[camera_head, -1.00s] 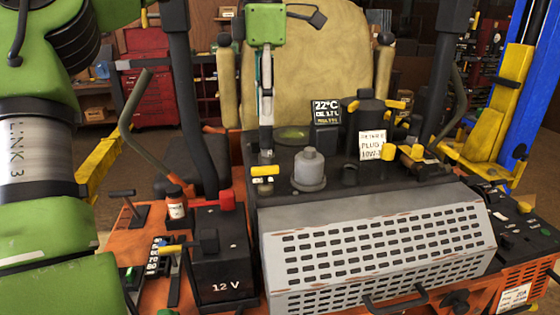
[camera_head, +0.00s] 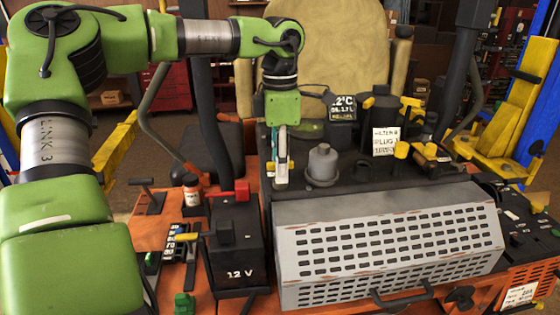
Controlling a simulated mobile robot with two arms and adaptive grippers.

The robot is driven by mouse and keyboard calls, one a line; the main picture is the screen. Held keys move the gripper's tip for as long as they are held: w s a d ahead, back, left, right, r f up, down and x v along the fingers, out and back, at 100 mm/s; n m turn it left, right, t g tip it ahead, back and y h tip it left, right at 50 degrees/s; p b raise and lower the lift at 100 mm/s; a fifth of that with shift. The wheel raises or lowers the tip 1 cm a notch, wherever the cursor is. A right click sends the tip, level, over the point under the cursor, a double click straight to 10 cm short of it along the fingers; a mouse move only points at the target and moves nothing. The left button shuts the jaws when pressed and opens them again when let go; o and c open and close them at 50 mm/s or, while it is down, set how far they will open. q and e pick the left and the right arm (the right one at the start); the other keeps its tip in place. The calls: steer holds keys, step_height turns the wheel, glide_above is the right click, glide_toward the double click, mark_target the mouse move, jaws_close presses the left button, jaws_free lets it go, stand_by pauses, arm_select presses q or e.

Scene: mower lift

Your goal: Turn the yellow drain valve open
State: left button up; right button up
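My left gripper (camera_head: 282,178) points down at the back left of the machine's black deck, left of a grey capped cylinder (camera_head: 322,165). Its fingers show nearly edge-on, so I cannot tell whether they are open or shut. A small yellow handle showed at the fingertips earlier; the gripper now largely hides that spot. Which yellow part is the drain valve is not clear from this view. My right gripper is not in view.
A grey perforated cover (camera_head: 390,240) fills the front centre. Dark bottles with yellow caps (camera_head: 401,150) and a white label card (camera_head: 385,141) stand behind it at right. A tan seat (camera_head: 320,50) is behind. A yellow lift arm (camera_head: 510,110) stands at far right.

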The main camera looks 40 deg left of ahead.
arm_select(q)
jaws_close()
